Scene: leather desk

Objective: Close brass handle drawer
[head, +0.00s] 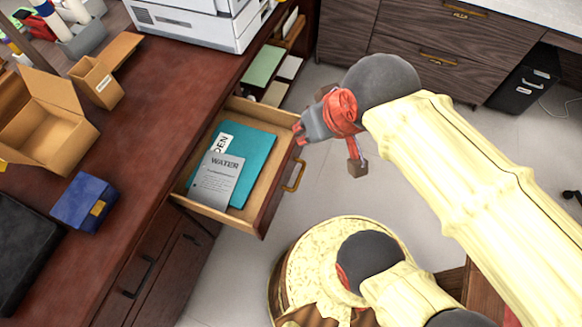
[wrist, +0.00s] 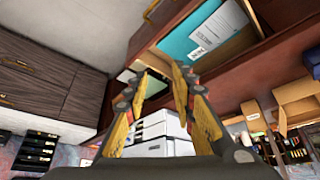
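The drawer (head: 265,195) with the brass handle (head: 294,176) stands pulled out from the reddish-brown desk. A teal folder and a grey booklet marked WATER (head: 216,178) lie inside it. My gripper (head: 299,134) is at the drawer front's far end, beyond the handle; I cannot tell whether it touches the wood. In the wrist view my gripper's yellow fingers (wrist: 158,78) are spread with nothing between them. The open drawer (wrist: 160,40) shows above them, with its handle (wrist: 150,10) at the top edge.
Another open compartment with papers (head: 264,66) lies beyond the drawer. A white printer (head: 205,22), cardboard boxes (head: 50,120) and a blue box (head: 84,203) stand on the desk. Dark cabinets (head: 430,40) line the back.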

